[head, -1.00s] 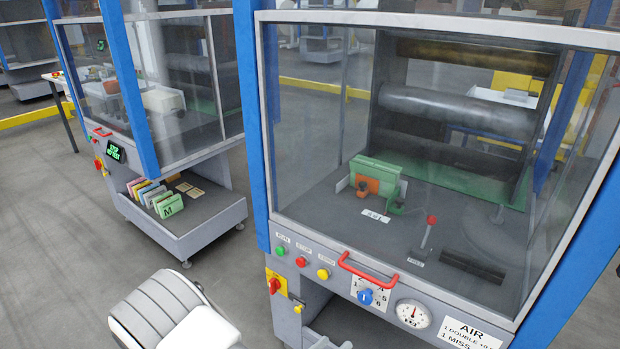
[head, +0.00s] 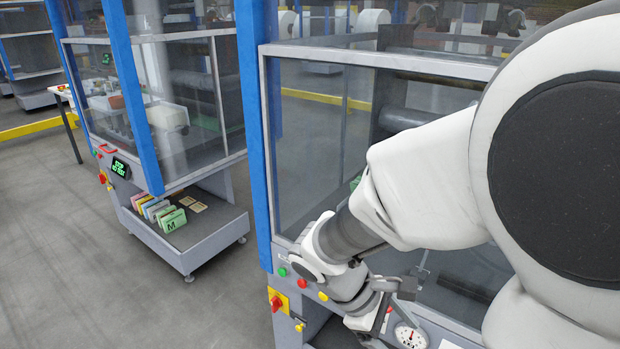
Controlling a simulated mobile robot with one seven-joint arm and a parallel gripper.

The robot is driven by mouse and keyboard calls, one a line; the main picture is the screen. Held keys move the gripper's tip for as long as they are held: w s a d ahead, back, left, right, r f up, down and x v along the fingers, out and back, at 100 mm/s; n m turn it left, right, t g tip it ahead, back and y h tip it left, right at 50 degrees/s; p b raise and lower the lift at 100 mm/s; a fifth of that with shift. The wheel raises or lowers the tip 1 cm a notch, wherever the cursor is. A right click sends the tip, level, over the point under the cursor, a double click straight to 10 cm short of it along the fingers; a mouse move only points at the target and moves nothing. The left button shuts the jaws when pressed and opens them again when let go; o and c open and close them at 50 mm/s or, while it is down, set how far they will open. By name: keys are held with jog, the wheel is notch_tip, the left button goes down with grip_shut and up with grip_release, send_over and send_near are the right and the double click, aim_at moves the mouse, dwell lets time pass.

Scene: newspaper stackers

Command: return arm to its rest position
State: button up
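My arm (head: 430,190) comes in from the right edge, large and close, and bends down in front of the near machine. Its wrist (head: 325,250) is over the control panel by the green and red buttons. My gripper (head: 390,290) is at the low end of the arm, by the red handle and the gauge. It is small and partly covered by arm links, so its fingers are not clear. I see nothing held in it.
The near machine's glass cover (head: 315,150) and blue post (head: 254,150) are close behind my arm. A pressure gauge (head: 410,337) shows below. A second machine's tray (head: 205,243) with colored folders (head: 160,212) is at left. The grey floor (head: 80,270) there is clear.

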jog(key=s+r+m+t+y+p, duration=0.2)
jog(key=r+m+t+y, duration=0.1)
jog(key=r+m, duration=0.3)
jog(key=s+r+m+t+y+p, duration=0.1)
jog(key=s+r+m+t+y, duration=0.2)
jog(key=r, duration=0.8)
jog(key=m+y, duration=0.1)
jog(key=m, duration=0.1)
jog(key=shift+a+m+p, duration=0.35)
jog(key=shift+m+p, duration=0.05)
jog(key=shift+s, duration=0.1)
dwell(1.8)
